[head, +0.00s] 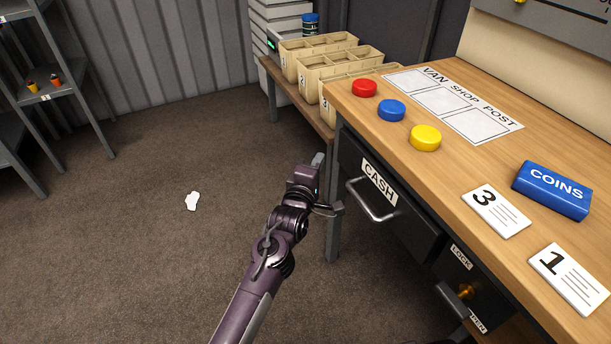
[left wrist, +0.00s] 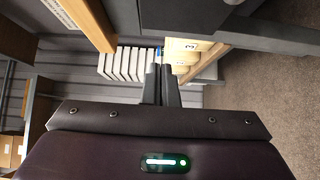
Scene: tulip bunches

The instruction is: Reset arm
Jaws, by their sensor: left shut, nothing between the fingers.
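My left arm comes up from the bottom of the head view. My left gripper (head: 324,182) is in front of the desk's left side, near the drawer marked CASH (head: 378,186) and its metal handle (head: 372,202). I cannot tell whether it touches the desk. In the left wrist view the two fingers (left wrist: 161,84) are together with nothing between them. My right gripper is not in view.
The wooden desk (head: 450,165) holds red (head: 364,88), blue (head: 391,110) and yellow (head: 425,138) buttons, a COINS box (head: 552,190) and two numbered cards. Wooden bins (head: 315,65) stand behind. Open floor (head: 130,250) lies left, with a white scrap (head: 192,201).

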